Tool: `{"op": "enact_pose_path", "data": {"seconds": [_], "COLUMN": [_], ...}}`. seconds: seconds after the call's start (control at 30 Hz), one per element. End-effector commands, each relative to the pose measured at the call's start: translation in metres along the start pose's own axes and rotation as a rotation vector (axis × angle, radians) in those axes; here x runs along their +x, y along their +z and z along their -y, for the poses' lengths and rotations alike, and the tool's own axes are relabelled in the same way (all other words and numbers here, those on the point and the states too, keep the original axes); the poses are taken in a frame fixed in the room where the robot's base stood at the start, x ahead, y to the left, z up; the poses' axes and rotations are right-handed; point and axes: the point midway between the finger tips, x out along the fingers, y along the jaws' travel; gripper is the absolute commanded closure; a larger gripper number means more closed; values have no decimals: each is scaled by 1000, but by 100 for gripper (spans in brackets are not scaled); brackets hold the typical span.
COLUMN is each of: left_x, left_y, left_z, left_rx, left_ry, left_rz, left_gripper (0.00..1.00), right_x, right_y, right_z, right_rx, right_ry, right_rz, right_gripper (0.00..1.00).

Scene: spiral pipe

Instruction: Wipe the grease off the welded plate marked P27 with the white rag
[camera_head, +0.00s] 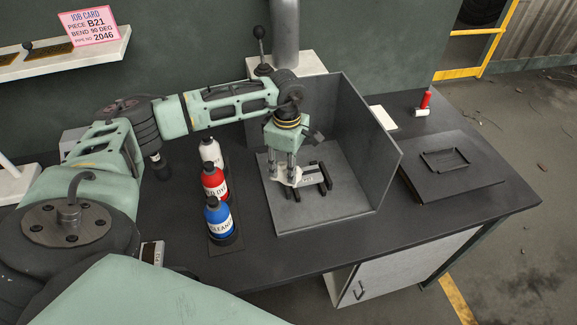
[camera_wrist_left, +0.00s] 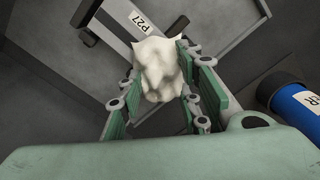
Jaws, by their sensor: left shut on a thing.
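My left gripper (camera_head: 286,178) points down inside the grey three-sided booth and is shut on the white rag (camera_wrist_left: 160,68). In the left wrist view the crumpled rag sits between the fingers of my left gripper (camera_wrist_left: 158,85). The plate marked P27 (camera_wrist_left: 122,18) shows just beyond the rag, with its label readable. In the head view the rag and gripper cover part of the plate (camera_head: 318,178). The rag overlaps the plate's near part; I cannot tell whether it presses on it. Any grease is hidden or too small to see. My right gripper is not in view.
The booth's grey walls (camera_head: 365,140) rise behind and right of the gripper. A blue bottle (camera_head: 219,222), a red bottle (camera_head: 214,185) and a white bottle (camera_head: 210,152) stand left of it. A flat dark panel with a frame (camera_head: 455,180) lies on the right.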

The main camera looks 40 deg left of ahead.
Motion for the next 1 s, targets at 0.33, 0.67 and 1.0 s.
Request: {"op": "enact_pose_path", "data": {"seconds": [0.33, 0.67, 1.0], "left_x": [-44, -71, -74], "left_y": [-2, -4, -4], "left_z": [-3, -4, -4], "left_rx": [-8, -15, -17], "left_ry": [7, 7, 7], "left_rz": [4, 4, 4], "left_gripper": [92, 92, 92], "right_x": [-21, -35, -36], "right_y": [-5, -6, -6], "right_z": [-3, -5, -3], "right_rx": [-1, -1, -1], "right_ry": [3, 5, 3], "right_rz": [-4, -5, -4], "right_gripper": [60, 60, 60]}}
